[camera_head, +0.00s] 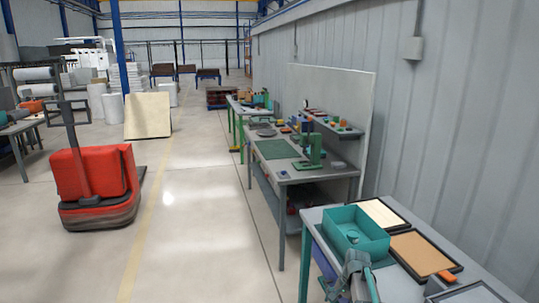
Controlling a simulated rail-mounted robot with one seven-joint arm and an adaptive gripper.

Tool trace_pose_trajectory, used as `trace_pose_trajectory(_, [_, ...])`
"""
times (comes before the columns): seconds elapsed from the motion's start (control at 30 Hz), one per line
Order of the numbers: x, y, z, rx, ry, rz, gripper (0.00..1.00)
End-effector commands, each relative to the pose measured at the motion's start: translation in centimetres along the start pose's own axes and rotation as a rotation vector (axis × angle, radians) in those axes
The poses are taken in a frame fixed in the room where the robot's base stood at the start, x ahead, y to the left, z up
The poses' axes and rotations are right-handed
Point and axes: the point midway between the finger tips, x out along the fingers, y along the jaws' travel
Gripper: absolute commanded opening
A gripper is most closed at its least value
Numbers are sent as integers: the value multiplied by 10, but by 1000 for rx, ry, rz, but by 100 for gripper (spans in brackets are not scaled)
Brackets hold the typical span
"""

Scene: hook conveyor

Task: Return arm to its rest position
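My gripper (356,277) shows at the bottom edge, right of centre, in front of the near table (312,218). It is grey with teal parts and is cut off by the frame. It is small, and I cannot tell whether its fingers are open or shut. No held object can be made out. The rest of my arm is out of view. A teal open box (372,247) stands on the near table just behind the gripper, with a small teal item inside. I cannot tell whether the gripper touches the table or the box.
Framed panels, one pale (381,213) and one orange-brown (420,253), lie right of the box, near an orange-and-dark item (447,277). A cluttered workbench (287,176) stands behind, along the wall. A red floor machine (95,180) stands left. The middle floor is clear.

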Motion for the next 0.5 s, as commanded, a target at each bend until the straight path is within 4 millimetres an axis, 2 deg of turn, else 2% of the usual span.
trace_pose_trajectory(0.03, [16,17,42,-93,7,21,89])
trace_pose_trajectory(0.1, [32,30,75,-223,23,45,89])
trace_pose_trajectory(0.3, [62,67,151,-537,51,106,89])
trace_pose_trajectory(0.47, [74,98,202,-763,63,151,89])
trace_pose_trajectory(0.5, [83,102,206,-795,59,161,89])
